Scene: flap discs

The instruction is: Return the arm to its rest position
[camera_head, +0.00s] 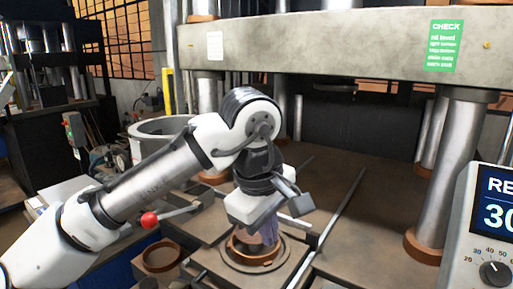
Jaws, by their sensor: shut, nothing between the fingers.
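My white and grey arm reaches in from the lower left, bends at a high joint and points down. My gripper (266,222) is at its lower end, above a round plate with a copper-brown ring (252,257) on the press bed. It is shut and empty; its fingertips are hard to make out. A purplish piece (270,235) shows just below the gripper, at the ring. I cannot tell whether the gripper touches it.
A large press has a thick grey crossbeam (340,38) and steel columns (447,180) around the bed (350,245). A red-knobbed lever (149,219) and a loose brown ring (162,256) lie near the arm. A control panel (490,230) stands at right. The bed's right side is clear.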

